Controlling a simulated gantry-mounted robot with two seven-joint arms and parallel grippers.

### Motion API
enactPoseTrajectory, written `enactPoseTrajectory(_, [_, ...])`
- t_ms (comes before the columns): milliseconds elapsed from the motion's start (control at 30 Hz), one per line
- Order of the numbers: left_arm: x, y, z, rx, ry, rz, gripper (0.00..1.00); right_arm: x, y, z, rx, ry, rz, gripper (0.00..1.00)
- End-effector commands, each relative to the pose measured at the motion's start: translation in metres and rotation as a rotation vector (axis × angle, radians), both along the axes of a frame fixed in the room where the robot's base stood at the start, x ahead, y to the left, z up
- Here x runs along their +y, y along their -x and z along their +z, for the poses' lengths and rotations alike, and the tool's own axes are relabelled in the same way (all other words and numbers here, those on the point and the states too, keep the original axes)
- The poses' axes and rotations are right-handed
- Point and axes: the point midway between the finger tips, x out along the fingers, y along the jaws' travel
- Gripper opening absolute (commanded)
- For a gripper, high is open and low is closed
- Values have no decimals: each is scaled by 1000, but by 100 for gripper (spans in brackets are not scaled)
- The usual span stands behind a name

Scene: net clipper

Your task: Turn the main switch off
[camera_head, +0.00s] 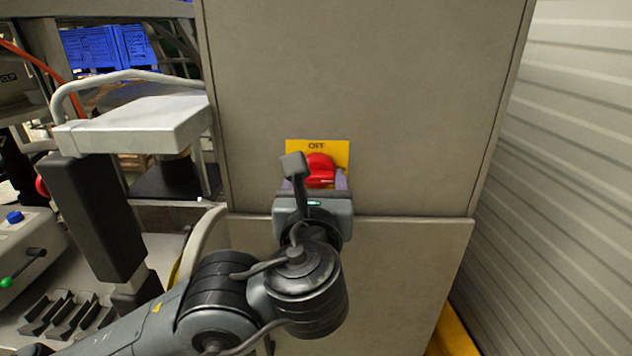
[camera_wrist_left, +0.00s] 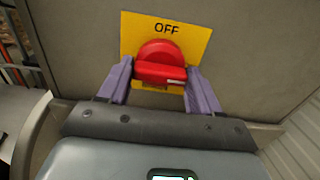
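The main switch is a red rotary knob (camera_head: 319,168) on a yellow plate (camera_head: 341,150) marked OFF at its top, fixed to a grey cabinet. In the left wrist view the red knob (camera_wrist_left: 160,58) has its grip bar lying roughly level, with a pale mark at its right end. My left gripper (camera_head: 318,184) is in front of the switch. In the left wrist view its two purple fingers (camera_wrist_left: 159,84) are spread, one on each side of the knob. I cannot tell whether the fingers touch it. My right gripper is out of view.
The grey cabinet front (camera_head: 360,90) is flat around the switch. A corrugated metal wall (camera_head: 570,160) stands at the right. A machine with a light grey top (camera_head: 140,120) and a green-tipped lever (camera_head: 22,268) is at the left. Blue crates (camera_head: 105,47) are behind.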

Motion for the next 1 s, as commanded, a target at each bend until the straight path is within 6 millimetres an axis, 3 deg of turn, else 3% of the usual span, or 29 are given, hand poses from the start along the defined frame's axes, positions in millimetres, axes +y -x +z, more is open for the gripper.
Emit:
enactPoseTrajectory(33, [0,0,0,0,0,1,50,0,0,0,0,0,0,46])
enactPoseTrajectory(133, [0,0,0,0,0,1,34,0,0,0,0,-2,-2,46])
enactPoseTrajectory(167, [0,0,0,0,0,1,33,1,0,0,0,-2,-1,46])
enactPoseTrajectory(567, [0,0,-1,4,89,2,33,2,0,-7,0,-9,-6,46])
enactPoseTrajectory(1000, [0,0,-3,19,455,2,33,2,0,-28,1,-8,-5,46])
